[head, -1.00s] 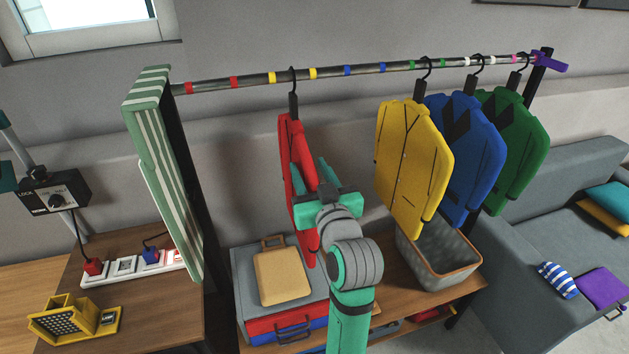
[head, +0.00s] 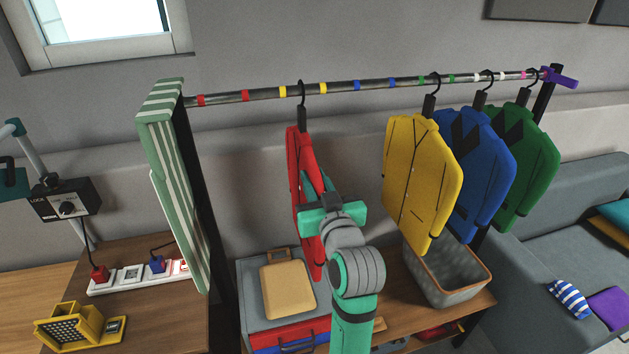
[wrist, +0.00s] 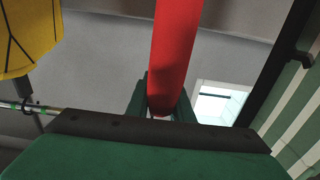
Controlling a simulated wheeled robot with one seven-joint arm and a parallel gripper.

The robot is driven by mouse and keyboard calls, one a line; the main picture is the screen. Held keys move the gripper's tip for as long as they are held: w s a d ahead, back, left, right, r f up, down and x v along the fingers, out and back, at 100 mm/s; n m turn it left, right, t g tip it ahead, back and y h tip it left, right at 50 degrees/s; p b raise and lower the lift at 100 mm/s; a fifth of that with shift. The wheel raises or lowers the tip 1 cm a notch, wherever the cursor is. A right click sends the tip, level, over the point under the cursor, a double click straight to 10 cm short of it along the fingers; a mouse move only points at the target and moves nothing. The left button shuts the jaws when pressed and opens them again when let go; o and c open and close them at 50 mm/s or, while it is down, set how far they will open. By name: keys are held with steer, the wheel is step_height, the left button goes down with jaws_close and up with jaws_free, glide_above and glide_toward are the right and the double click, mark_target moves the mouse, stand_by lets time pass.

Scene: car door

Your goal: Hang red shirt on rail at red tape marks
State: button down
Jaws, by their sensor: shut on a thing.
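The red shirt (head: 295,165) hangs from a black hanger (head: 301,98), seen almost edge-on. Its hook crosses the rail (head: 225,99) between the two yellow tape marks; I cannot tell if it bears on the rail. The red tape marks (head: 200,100) and (head: 248,96) lie left of the hook, toward the rail's left end, with bare rail between them. My gripper (head: 318,190) is shut on the red shirt at its right side. In the wrist view the red shirt (wrist: 176,50) runs between the green fingers (wrist: 161,105). The arm hides part of the shirt.
A green-striped panel (head: 165,150) stands at the rail's left end. Yellow (head: 420,180), blue (head: 485,165) and green (head: 530,165) jackets hang to the right. Below are stacked cases (head: 255,290) and a grey bin (head: 450,280). The rail's left stretch carries no garments.

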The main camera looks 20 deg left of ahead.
steer(key=shift+d+r, duration=0.2)
steer(key=shift+r, duration=0.05)
steer(key=shift+f, duration=0.3)
steer(key=shift+a, duration=0.1)
steer(key=c, duration=1.5)
jaws_free()
steer(key=shift+f, duration=0.1)
steer(key=v, duration=1)
steer(key=shift+s+d, duration=0.3)
steer(key=shift+s+a, duration=0.1)
